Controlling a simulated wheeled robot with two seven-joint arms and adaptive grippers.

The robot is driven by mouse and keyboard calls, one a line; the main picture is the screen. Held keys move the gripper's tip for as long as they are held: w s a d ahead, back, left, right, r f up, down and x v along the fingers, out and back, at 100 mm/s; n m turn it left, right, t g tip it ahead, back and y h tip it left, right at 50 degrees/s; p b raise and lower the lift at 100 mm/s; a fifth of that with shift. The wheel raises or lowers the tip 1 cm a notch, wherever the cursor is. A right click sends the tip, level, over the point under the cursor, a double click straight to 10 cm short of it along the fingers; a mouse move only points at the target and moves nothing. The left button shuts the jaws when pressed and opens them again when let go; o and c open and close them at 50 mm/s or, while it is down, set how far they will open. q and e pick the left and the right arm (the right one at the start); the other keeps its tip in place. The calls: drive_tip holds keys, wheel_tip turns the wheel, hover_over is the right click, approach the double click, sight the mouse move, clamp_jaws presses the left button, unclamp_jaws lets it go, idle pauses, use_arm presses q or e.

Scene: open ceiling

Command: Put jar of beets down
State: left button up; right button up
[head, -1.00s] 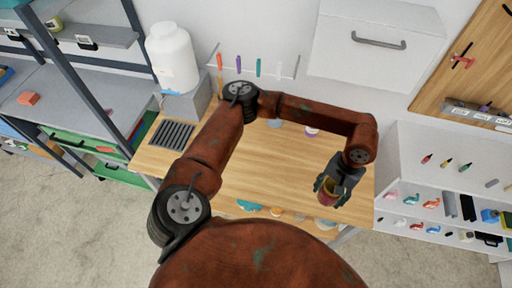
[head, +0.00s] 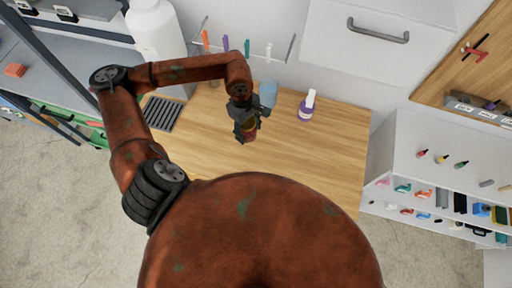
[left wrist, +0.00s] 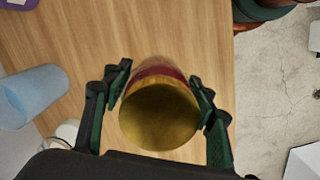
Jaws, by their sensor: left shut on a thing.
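My left gripper (head: 246,124) is shut on the jar of beets (head: 250,128) over the wooden table (head: 310,150), near its back left part. In the left wrist view the jar (left wrist: 160,114) shows a round gold lid and a dark red band, between the two fingers of the gripper (left wrist: 160,103). I cannot tell whether the jar touches the table. My right gripper is not in view.
A blue cup (head: 268,93) stands just right of the gripper, and a purple-and-white bottle (head: 307,107) farther right. A dark grille (head: 162,114) lies at the table's left, near a large white container (head: 158,38). The right half of the table top is mostly clear.

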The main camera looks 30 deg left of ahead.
use_arm(q)
drive_tip(key=shift+s+a+r+n+t+p, duration=0.6)
drive_tip(key=shift+s+a+r+n, duration=0.3)
drive_tip(key=shift+s+a+n, duration=2.4)
drive_tip(key=w+d+f, duration=0.1)
drive_tip(key=d, duration=0.1)
drive_tip(key=w+d+f+p, duration=0.1)
drive_tip(key=w+d, duration=0.1)
drive_tip(key=w+d+f, duration=0.1)
drive_tip(key=w, duration=0.1)
drive_tip(key=shift+w+d+f+p, duration=0.2)
drive_tip(key=shift+d+f+p, duration=0.05)
drive_tip(key=shift+d+p, duration=0.15)
drive_tip(key=w+d+f, duration=0.1)
drive_tip(key=f, duration=0.1)
drive_tip(key=d+f, duration=0.1)
drive_tip(key=f, duration=0.1)
drive_tip(key=w+d+f+p, duration=0.1)
drive_tip(key=d+f, duration=0.1)
drive_tip(key=shift+w+f, duration=0.15)
drive_tip(key=shift+w, duration=0.15)
wheel_tip(320, 180, down, 3)
drive_tip(key=shift+r+p, duration=0.1)
drive_tip(key=shift+p, duration=0.55)
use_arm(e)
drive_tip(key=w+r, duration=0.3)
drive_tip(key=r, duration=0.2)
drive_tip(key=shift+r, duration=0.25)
